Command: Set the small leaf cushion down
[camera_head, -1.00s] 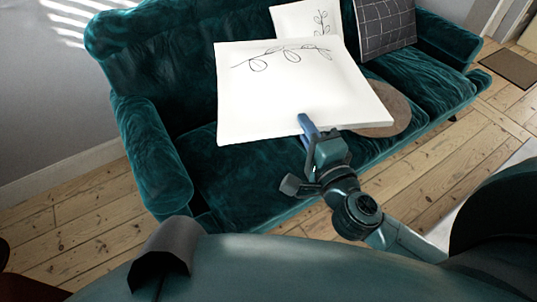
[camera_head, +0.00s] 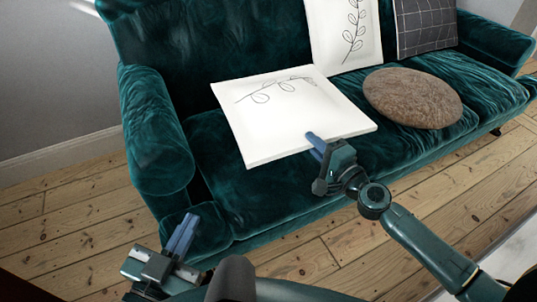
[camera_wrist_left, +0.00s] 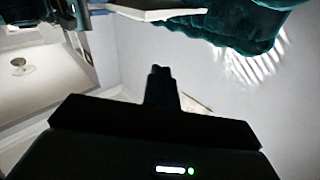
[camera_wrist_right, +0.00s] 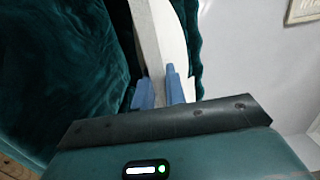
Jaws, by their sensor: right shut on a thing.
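A white square cushion with a leaf-sprig print (camera_head: 285,125) lies nearly flat at the left part of the sofa seat. Whether its underside touches the seat cannot be told. My right gripper (camera_head: 315,140) is shut on its front edge; in the right wrist view the blue fingers (camera_wrist_right: 159,90) sit on both sides of the cushion's edge (camera_wrist_right: 150,45). A second white leaf cushion (camera_head: 345,35) stands against the backrest. My left gripper (camera_head: 186,232) is shut and empty at the lower left, in front of the sofa; its fingers also show in the left wrist view (camera_wrist_left: 160,72).
The dark green velvet sofa (camera_head: 210,180) fills the middle. A round brown cushion (camera_head: 413,97) lies on the seat to the right of the held cushion. A dark grid-patterned cushion (camera_head: 425,22) leans at the back right. Bare floorboards (camera_head: 90,205) are clear in front.

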